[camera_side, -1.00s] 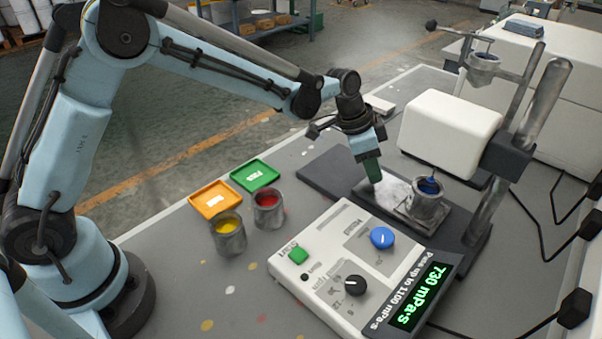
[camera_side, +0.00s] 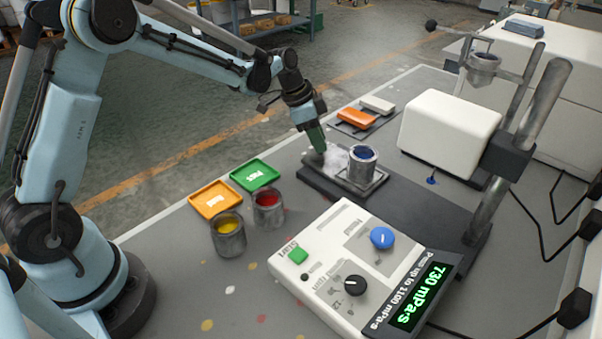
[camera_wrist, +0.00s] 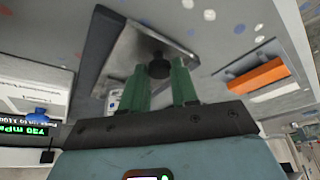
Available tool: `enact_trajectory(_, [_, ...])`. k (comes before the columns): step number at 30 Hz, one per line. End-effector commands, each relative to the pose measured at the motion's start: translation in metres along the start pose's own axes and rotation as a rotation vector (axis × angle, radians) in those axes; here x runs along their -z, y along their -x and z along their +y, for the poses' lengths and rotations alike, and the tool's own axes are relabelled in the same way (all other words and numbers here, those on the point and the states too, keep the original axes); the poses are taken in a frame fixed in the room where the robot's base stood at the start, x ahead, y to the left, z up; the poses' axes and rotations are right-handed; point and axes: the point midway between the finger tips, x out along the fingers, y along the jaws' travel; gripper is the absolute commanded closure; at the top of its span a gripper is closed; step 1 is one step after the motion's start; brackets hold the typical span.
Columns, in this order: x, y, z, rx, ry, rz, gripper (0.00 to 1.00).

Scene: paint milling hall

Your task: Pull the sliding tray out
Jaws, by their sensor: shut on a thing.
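The sliding tray (camera_side: 378,184) is a grey metal plate near the left end of the dark base (camera_side: 425,208). A metal cup of blue paint (camera_side: 362,170) stands upright on it. The cup is well left of the small blue-tipped spindle (camera_side: 431,180) under the white instrument head (camera_side: 450,132). My gripper (camera_side: 320,148) is at the tray's left end. In the wrist view, the green fingers of my gripper (camera_wrist: 157,82) are shut on the tray's dark round knob (camera_wrist: 158,68). The tray (camera_wrist: 152,45) extends beyond the knob there.
The control panel (camera_side: 360,265) reads 730 mPa·s. Paint pots, red (camera_side: 268,208) and yellow (camera_side: 228,238), stand at front left beside the green (camera_side: 255,175) and orange (camera_side: 214,200) trays. An orange block (camera_side: 356,117) and a white block (camera_side: 377,105) lie behind my gripper.

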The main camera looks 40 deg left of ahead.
Motion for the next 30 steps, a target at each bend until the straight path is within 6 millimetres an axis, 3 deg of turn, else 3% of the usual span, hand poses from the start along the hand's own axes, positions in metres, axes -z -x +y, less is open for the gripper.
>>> enact_trajectory(7, [0.001, 0.000, 0.000, 0.001, -0.002, 0.003, 1.00])
enact_trajectory(8, [0.001, -0.001, 0.000, 0.001, -0.002, 0.003, 0.68])
enact_trajectory(12, [0.001, -0.001, 0.000, 0.001, -0.001, 0.003, 0.47])
enact_trajectory(23, [0.001, 0.003, 0.000, 0.000, -0.001, 0.002, 0.45])
enact_trajectory(30, [0.000, 0.036, 0.000, 0.001, 0.001, 0.002, 0.45])
